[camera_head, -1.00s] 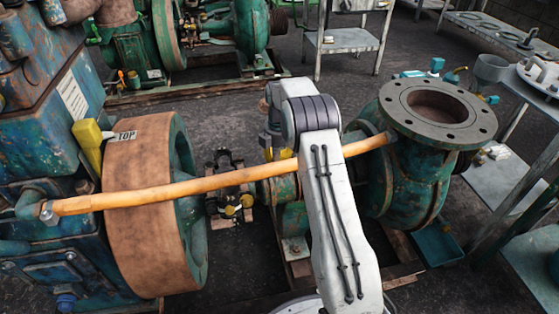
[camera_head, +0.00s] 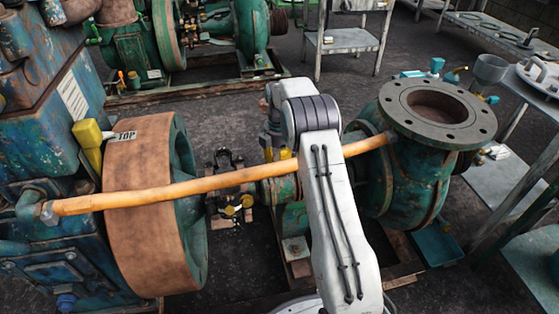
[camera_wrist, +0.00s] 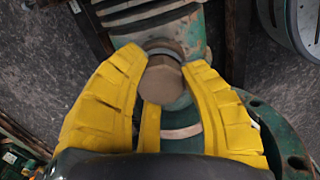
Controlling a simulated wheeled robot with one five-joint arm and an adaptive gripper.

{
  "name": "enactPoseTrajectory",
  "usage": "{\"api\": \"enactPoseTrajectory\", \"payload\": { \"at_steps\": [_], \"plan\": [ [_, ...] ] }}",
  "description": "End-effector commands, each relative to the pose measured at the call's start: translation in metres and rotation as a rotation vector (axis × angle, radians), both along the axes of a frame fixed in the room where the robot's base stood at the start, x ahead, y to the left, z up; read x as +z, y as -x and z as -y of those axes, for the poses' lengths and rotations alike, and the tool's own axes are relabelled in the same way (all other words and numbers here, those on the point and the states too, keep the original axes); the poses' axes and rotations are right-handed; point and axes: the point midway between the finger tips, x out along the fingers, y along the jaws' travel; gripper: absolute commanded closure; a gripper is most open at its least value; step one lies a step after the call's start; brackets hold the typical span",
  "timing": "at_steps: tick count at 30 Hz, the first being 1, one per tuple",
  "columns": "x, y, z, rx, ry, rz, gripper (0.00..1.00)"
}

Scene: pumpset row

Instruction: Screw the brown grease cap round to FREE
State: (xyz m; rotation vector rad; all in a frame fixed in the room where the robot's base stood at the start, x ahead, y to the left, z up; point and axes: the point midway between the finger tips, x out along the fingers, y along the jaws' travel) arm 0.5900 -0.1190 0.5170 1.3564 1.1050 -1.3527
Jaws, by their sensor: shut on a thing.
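The brown grease cap (camera_wrist: 161,82) shows in the wrist view as a many-sided brown knob on a green housing. My gripper (camera_wrist: 155,88) has yellow ribbed fingers and is shut on the cap, with a finger on its left and right sides and another below it. A grey collar shows just above the cap. No FREE marking can be read. In the head view my white arm hides most of the gripper and the cap; only a bit of yellow finger (camera_head: 285,153) shows beside the arm.
A brown flywheel (camera_head: 140,200) stands left. A metal table (camera_head: 500,180) stands right.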

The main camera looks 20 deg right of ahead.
Motion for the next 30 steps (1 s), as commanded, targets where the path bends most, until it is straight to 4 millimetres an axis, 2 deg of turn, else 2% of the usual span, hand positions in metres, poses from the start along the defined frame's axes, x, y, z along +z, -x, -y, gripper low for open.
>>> {"api": "enactPoseTrajectory", "payload": {
  "at_steps": [8,21,30],
  "plan": [
    [-0.0037,0.0033,-0.0008,0.010,-0.003,-0.014,0.93],
    [-0.0046,0.0041,-0.0010,0.368,-0.005,-0.015,0.93],
    [-0.0072,0.0043,-0.0011,0.423,-0.006,-0.016,0.93]
  ]
}}
